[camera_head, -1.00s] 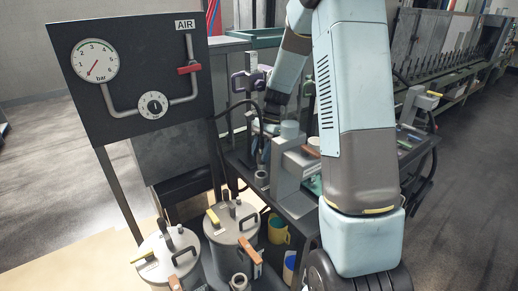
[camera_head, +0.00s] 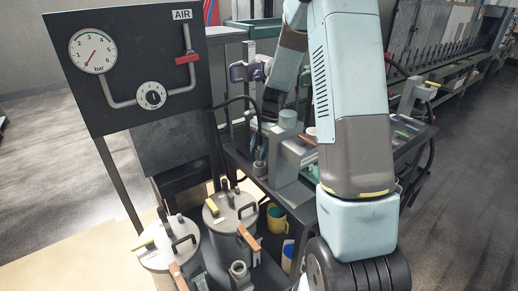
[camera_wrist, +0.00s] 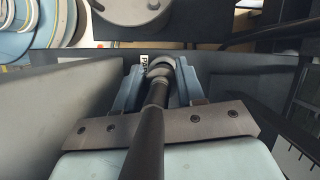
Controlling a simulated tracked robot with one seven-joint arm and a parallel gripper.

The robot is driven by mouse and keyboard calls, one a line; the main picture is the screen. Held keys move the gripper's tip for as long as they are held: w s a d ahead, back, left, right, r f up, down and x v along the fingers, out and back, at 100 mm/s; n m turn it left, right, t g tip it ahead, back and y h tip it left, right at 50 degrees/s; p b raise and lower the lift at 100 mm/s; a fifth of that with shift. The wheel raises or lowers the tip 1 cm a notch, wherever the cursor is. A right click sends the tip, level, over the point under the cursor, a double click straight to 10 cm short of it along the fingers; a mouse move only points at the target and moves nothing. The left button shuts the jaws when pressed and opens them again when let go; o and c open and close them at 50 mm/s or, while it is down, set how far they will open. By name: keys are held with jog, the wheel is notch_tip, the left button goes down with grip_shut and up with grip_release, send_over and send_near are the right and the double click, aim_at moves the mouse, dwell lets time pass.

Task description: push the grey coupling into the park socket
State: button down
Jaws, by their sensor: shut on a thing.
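In the wrist view my gripper (camera_wrist: 160,82) is shut on the grey coupling (camera_wrist: 160,71), with one blue-grey finger on each side. A black hose (camera_wrist: 149,128) runs from the coupling back over my gripper's palm. A small white label (camera_wrist: 144,61), partly hidden by the left finger and reading like "PARK", sits beside the coupling's far end. The park socket itself is hidden or cannot be told apart from the coupling there, so I cannot tell how deep the coupling sits.
The gauge board (camera_head: 128,65) marked AIR stands at the left, with a red-handled valve (camera_head: 188,59). Two lidded pots (camera_head: 232,211) stand below it. A grey block-like fixture (camera_head: 287,160) stands on the dark table close to my gripper. Yellow and blue mugs (camera_head: 277,218) sit underneath.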

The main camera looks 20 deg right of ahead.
jog(key=shift+s+d+f, duration=0.1)
jog(key=shift+s+f, duration=0.25)
jog(key=shift+f, duration=0.3)
jog(key=c, duration=1.1)
grip_release()
jog(key=shift+w+f, duration=0.1)
jog(key=shift+f, duration=0.05)
jog(key=shift+o, duration=1)
jog(key=shift+w+f, duration=0.15)
jog(key=shift+w, duration=0.2)
jog(key=shift+o, duration=0.7)
jog(key=shift+s+r, duration=0.15)
jog(key=shift+r, duration=0.05)
jog(key=shift+o, duration=0.9)
jog(key=shift+r, duration=0.1)
jog(key=v, duration=1.3)
jog(key=shift+w+r, duration=0.3)
